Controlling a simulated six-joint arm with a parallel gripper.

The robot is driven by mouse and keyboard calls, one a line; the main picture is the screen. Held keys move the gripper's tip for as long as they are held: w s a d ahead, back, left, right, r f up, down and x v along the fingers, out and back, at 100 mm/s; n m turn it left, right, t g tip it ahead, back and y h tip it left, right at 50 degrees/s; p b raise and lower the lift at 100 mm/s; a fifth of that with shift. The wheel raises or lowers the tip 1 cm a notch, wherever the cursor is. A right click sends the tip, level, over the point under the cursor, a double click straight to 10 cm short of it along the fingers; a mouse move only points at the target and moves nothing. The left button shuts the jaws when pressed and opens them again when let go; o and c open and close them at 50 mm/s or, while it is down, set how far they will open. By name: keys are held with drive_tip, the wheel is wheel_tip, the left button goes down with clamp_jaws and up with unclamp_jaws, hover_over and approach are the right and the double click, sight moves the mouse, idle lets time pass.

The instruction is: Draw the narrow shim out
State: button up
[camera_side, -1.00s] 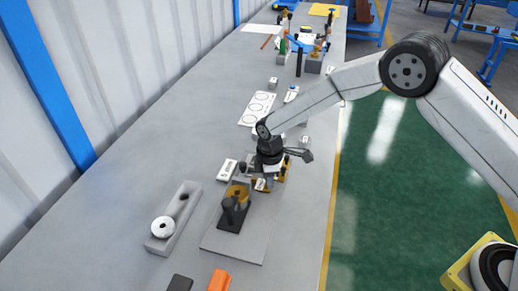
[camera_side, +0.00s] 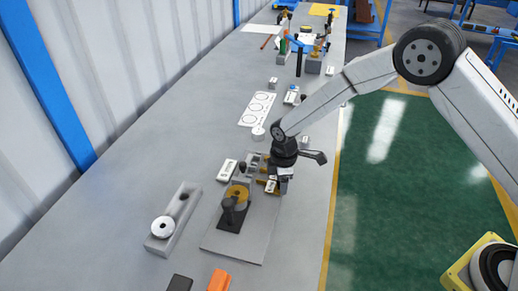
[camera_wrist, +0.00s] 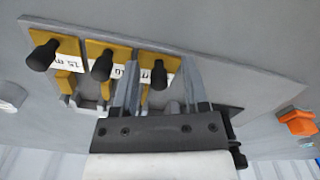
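Three yellow shims with black knobs and white labels stand in a row in the wrist view. The left one (camera_wrist: 65,48) reads about "15 m", the middle one (camera_wrist: 118,52) about "10", and the right one's (camera_wrist: 148,60) label is partly hidden. I cannot tell from the labels which is the narrow shim. My gripper (camera_wrist: 162,75) is open, its two fingers spread on either side of the right shim and its black knob, with visible gaps. In the side view my gripper (camera_side: 272,184) is low over the grey plate, hiding most of the shims.
The grey base plate (camera_side: 232,244) carries a dark stand (camera_side: 233,215) with a yellow disc. A grey block with a white ring (camera_side: 164,227) lies to the left. An orange part (camera_side: 219,280) and a dark block (camera_side: 180,284) are at the front.

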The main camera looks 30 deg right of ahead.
drive_tip(key=shift+a+r, duration=0.1)
drive_tip(key=shift+r, duration=3.8)
drive_tip(key=s+d+r+m+t, duration=0.1)
drive_tip(key=s+d+r+m, duration=0.2)
drive_tip(key=s+d+m, duration=0.3)
drive_tip(key=s+d+r+m+t, duration=0.1)
drive_tip(key=s+d+r+m, duration=0.2)
drive_tip(key=s+d+m, duration=0.4)
drive_tip(key=s+d, duration=0.1)
drive_tip(key=s, duration=0.6)
drive_tip(key=shift+d+t, duration=0.15)
drive_tip(key=shift+t, duration=0.15)
